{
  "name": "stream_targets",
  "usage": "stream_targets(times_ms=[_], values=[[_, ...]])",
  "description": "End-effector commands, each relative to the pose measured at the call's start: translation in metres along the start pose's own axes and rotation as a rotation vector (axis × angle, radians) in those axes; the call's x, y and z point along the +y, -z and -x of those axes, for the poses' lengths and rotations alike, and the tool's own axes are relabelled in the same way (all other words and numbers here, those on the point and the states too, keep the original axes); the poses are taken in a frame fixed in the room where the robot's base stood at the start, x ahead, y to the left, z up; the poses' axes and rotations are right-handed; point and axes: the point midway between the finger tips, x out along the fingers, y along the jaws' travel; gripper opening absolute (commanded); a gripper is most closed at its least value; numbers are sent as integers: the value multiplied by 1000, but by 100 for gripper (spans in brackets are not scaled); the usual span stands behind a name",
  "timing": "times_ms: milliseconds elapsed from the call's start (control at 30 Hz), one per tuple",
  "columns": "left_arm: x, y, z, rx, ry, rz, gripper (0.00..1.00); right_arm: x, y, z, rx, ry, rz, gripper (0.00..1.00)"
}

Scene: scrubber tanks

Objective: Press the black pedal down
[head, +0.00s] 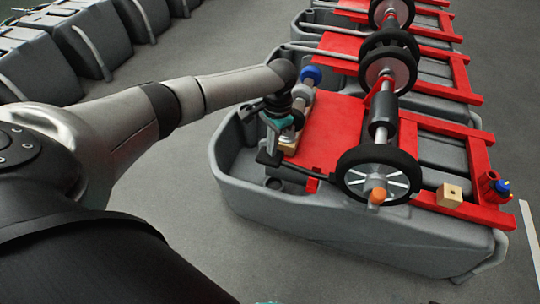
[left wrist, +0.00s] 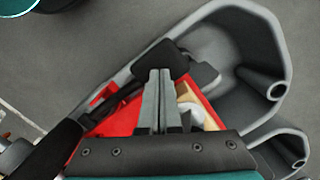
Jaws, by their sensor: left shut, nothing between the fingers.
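The black pedal (left wrist: 160,60) is a flat dark pad on a black arm at the near left end of the grey scrubber tank. In the head view the pedal (head: 268,159) shows just below my left gripper (head: 271,149). In the left wrist view the fingers of my left gripper (left wrist: 160,74) are together and empty, with their tips over the pad's near edge. I cannot tell whether the tips touch the pad. My right gripper is not in view.
The grey tank (head: 350,225) carries a red frame (head: 325,130) and a shaft with black wheels (head: 375,160). A wooden block (head: 449,195) sits on the frame. More grey tanks (head: 90,40) stand at upper left. Open floor (head: 200,180) lies left of the tank.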

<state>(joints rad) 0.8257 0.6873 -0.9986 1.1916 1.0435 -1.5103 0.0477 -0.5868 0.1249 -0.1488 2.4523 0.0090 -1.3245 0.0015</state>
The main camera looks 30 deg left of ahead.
Motion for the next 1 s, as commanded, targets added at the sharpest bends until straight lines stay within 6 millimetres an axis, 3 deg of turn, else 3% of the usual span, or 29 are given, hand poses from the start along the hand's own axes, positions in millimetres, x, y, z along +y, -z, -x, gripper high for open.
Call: stream_targets(times_ms=[267,633,833,1000], values=[[0,0,-4,0,0,0,0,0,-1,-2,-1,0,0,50],[2,5,-44,1,-3,0,0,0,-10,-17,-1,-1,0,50],[1,7,-39,3,-1,0,0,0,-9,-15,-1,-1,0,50],[1,27,-31,4,-2,0,0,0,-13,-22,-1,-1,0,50]])
